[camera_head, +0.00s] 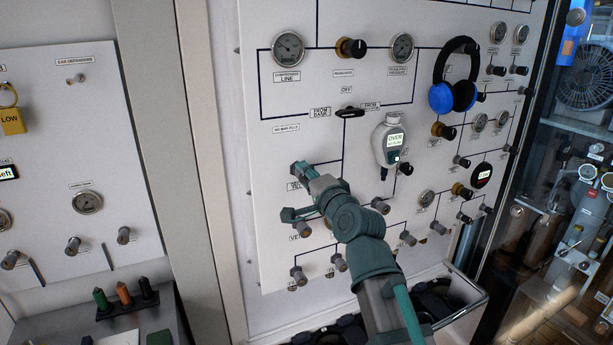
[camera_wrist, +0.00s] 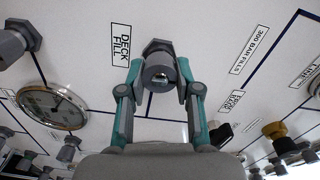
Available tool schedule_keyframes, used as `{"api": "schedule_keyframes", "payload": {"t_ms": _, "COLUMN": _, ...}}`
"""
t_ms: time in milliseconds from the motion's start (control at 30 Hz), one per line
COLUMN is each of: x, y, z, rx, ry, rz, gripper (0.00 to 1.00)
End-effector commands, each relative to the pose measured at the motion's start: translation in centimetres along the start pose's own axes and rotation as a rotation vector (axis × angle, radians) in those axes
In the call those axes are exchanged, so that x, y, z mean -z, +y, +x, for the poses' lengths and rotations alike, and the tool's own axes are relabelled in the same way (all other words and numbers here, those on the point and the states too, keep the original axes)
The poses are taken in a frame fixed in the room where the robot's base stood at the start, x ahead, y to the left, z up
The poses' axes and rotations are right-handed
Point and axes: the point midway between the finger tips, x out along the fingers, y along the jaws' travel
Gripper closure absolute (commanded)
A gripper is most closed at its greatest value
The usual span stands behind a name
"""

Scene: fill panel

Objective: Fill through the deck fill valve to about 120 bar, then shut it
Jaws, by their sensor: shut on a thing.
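The deck fill valve (camera_wrist: 158,72) is a grey knob on a hex base on the white panel, beside the "DECK FILL" label (camera_wrist: 121,45) in the wrist view. My gripper (camera_wrist: 160,82) has its teal fingers on both sides of this knob and is shut on it. In the head view my gripper (camera_head: 301,169) reaches the panel left of centre, and the arm hides most of the valve there. A dial gauge (camera_wrist: 52,107) sits left of the valve in the wrist view. Its reading is too small to tell.
A handheld meter (camera_head: 391,142) on the panel shows "OVER". Blue ear defenders (camera_head: 455,92) hang at upper right. Several grey valve knobs stick out below and right of my gripper. A black selector (camera_head: 350,113) sits above it. A bin (camera_head: 470,300) is below the panel.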

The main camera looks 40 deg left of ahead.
Motion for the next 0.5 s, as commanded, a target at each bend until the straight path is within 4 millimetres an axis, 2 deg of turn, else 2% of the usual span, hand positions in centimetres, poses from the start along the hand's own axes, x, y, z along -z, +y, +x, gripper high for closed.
{"api": "schedule_keyframes", "payload": {"t_ms": 100, "x": 0.02, "y": -0.05, "z": 0.02, "rx": 0.001, "ry": 0.000, "rz": 0.002, "gripper": 1.00}}
{"api": "schedule_keyframes", "payload": {"t_ms": 133, "x": 0.02, "y": -0.05, "z": 0.02, "rx": 0.001, "ry": 0.000, "rz": 0.002, "gripper": 0.66}}
{"api": "schedule_keyframes", "payload": {"t_ms": 267, "x": 0.01, "y": -0.04, "z": 0.02, "rx": 0.001, "ry": 0.000, "rz": 0.001, "gripper": 0.44}}
{"api": "schedule_keyframes", "payload": {"t_ms": 300, "x": 0.01, "y": -0.04, "z": 0.01, "rx": 0.001, "ry": 0.000, "rz": 0.001, "gripper": 0.41}}
{"api": "schedule_keyframes", "payload": {"t_ms": 500, "x": 0.00, "y": -0.02, "z": 0.01, "rx": 0.000, "ry": 0.000, "rz": 0.000, "gripper": 0.41}}
